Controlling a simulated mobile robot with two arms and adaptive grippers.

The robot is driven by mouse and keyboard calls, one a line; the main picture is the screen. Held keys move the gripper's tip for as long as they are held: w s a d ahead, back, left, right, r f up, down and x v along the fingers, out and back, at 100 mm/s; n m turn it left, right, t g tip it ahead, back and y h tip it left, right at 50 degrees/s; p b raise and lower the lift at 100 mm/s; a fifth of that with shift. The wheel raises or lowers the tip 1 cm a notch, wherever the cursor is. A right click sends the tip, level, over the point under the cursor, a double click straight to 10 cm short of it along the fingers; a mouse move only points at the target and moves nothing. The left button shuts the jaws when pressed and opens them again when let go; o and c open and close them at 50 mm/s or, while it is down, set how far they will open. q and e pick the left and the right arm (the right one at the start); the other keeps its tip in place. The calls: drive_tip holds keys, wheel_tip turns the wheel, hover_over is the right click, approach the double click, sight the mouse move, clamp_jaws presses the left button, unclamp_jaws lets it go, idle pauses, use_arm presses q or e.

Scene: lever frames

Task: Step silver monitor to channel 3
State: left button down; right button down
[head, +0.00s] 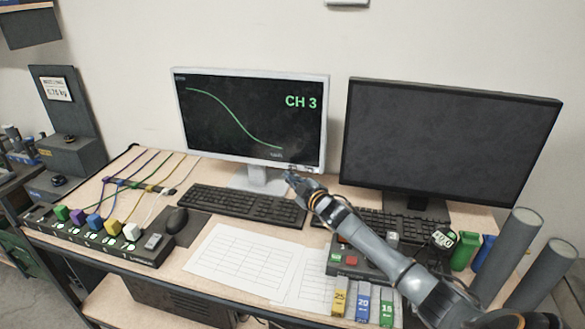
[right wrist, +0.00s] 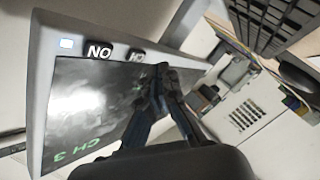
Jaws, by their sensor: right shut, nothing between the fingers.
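The silver monitor (head: 251,118) stands at the back left of the desk. Its screen shows a green curve and the text "CH 3". My right gripper (head: 291,176) is at the lower right edge of this monitor, with its fingers shut and empty. In the right wrist view the gripper (right wrist: 160,72) lies across the monitor's bezel (right wrist: 42,75), where dark buttons with white letters (right wrist: 100,52) and a small lit square (right wrist: 67,43) show. I cannot tell whether the fingertips touch a button. My left gripper is not in view.
A black monitor (head: 452,140) with a dark screen stands to the right. A button box (head: 345,262) sits under my right arm. Coloured plugs (head: 94,222) line the left.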

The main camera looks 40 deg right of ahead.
drive_tip(key=s+a+p, duration=0.1)
drive_tip(key=s+a, duration=0.1)
drive_tip(key=a, duration=0.1)
drive_tip(key=shift+s+r+p, duration=0.1)
drive_tip(key=shift+s+p, duration=0.2)
drive_tip(key=shift+s, duration=0.1)
idle(0.5)
